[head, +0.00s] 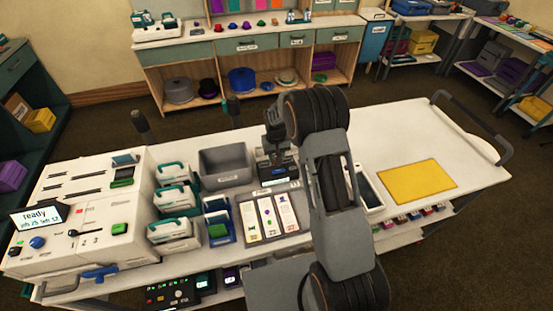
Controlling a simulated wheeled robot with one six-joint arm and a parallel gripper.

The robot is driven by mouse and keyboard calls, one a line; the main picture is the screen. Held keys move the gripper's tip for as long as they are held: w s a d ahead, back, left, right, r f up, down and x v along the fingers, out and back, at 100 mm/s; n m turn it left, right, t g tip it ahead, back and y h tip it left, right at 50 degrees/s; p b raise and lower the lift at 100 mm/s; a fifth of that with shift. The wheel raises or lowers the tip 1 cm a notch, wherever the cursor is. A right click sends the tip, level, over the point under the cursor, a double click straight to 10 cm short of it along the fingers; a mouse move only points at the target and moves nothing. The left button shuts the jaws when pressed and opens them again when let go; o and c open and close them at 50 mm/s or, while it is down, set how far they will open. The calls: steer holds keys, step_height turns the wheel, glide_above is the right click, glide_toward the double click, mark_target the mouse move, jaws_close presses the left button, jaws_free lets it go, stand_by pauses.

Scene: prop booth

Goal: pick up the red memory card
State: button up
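I cannot pick out the red memory card for certain. My gripper (274,151) points down above a dark device (278,173) near the middle of the cart. Its fingertips are small and dark against the device, so I cannot tell whether they are open or shut, or whether they touch it. My arm hides part of the cart top.
The white cart (385,137) holds a white machine (88,212) reading "ready", several white-and-teal units (176,201), a grey bin (225,163), a card panel (269,215) and a yellow mat (416,180). The cart's right rear is clear. A cabinet (250,60) stands behind.

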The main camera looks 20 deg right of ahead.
steer(key=s+a+r+b, duration=0.3)
steer(key=s+r+b, duration=0.2)
steer(key=s+r, duration=0.6)
steer(key=s, duration=0.2)
steer(key=shift+s+r, duration=0.2)
steer(key=shift+s, duration=0.15)
steer(key=w+d+f+b, duration=0.1)
steer(key=w+d+f, duration=0.2)
steer(key=w+d, duration=0.2)
steer(key=w+d+f, duration=0.3)
steer(key=w+d, duration=0.3)
steer(key=d, duration=0.4)
steer(key=shift+d+f+b, duration=0.3)
steer(key=shift+d+b, duration=0.1)
steer(key=shift+f, duration=0.1)
steer(key=shift+f+b, duration=1.65)
steer(key=shift+f, duration=0.55)
